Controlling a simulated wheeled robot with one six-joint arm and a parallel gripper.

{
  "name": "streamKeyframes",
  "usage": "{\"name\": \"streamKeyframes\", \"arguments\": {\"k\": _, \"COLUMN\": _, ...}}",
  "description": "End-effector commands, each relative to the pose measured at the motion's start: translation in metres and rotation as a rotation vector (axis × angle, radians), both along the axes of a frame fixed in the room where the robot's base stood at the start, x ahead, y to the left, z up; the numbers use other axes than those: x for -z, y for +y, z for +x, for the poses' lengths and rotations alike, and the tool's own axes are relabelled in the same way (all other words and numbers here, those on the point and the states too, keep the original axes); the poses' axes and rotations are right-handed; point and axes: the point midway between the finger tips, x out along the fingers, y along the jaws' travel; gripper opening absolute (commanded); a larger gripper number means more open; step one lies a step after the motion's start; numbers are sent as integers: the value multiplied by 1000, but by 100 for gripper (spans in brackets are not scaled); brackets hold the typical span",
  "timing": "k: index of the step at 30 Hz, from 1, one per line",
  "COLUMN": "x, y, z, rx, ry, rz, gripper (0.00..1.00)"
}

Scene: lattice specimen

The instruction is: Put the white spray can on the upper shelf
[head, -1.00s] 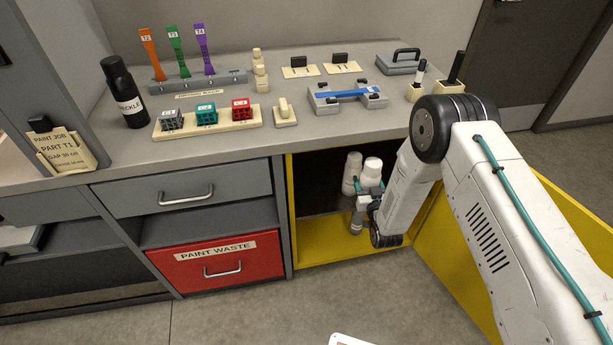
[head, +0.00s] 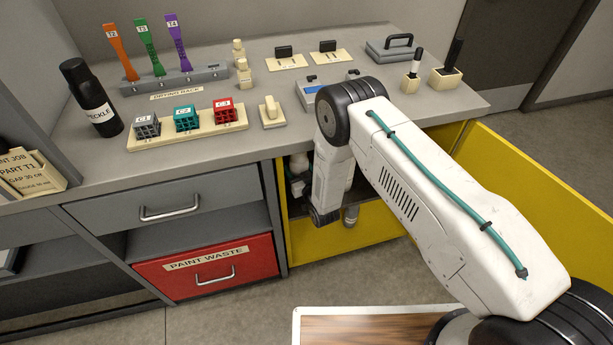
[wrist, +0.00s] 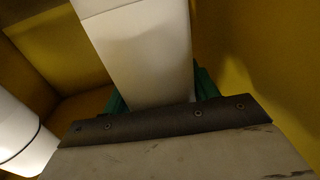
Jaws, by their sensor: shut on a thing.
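My gripper (wrist: 160,100) is shut on a white, smooth-sided can (wrist: 140,45), which stands between its green fingers in the wrist view. Its label and ends are out of that view. A second white cylinder (wrist: 20,140) with a thin dark ring is at the left edge, apart from the held can. My arm hides most of the gripper and cabinet interior there. I cannot make out the upper shelf clearly.
The yellow cabinet door (head: 545,180) stands open at the right. The grey counter (head: 300,140) above holds a black bottle (head: 90,97), a block tray (head: 188,128) and a tool rack (head: 170,82). A red drawer (head: 208,268) is shut to the left. Yellow walls lie close around my gripper.

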Motion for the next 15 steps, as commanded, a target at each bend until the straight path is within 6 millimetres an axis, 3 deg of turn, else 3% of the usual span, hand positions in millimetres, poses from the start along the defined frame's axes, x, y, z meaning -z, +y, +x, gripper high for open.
{"name": "streamKeyframes", "arguments": {"k": 12, "x": 46, "y": 0, "z": 0, "rx": 0, "ry": -2, "rz": 1, "gripper": 25}}
{"name": "streamKeyframes", "arguments": {"k": 15, "x": 48, "y": -1, "z": 1, "rx": 1, "ry": -3, "rz": 1, "gripper": 25}}
